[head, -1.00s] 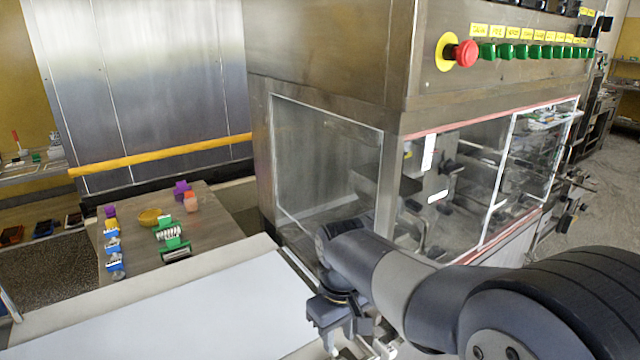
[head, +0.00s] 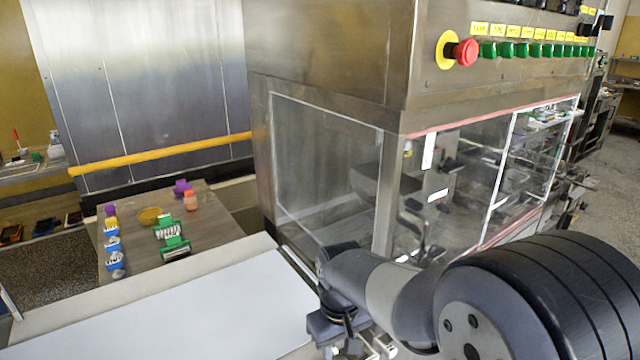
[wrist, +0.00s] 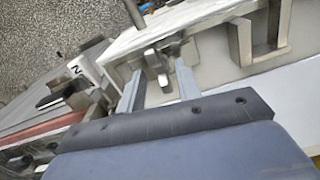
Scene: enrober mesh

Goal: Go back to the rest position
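My gripper (head: 350,340) is at the bottom of the head view, near the right end of the white belt and in front of the enrober machine (head: 325,60). The frame's lower edge partly cuts it off. In the wrist view my gripper (wrist: 160,82) shows two grey fingers standing apart with nothing held between them. A metal bracket (wrist: 157,62) on the machine's edge lies beyond the fingertips. I cannot tell its exact distance from them.
The white belt (head: 190,310) lies clear at lower left. The clear-panelled enrober fills the middle and right, with a red stop button (head: 466,52) and green switches above.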

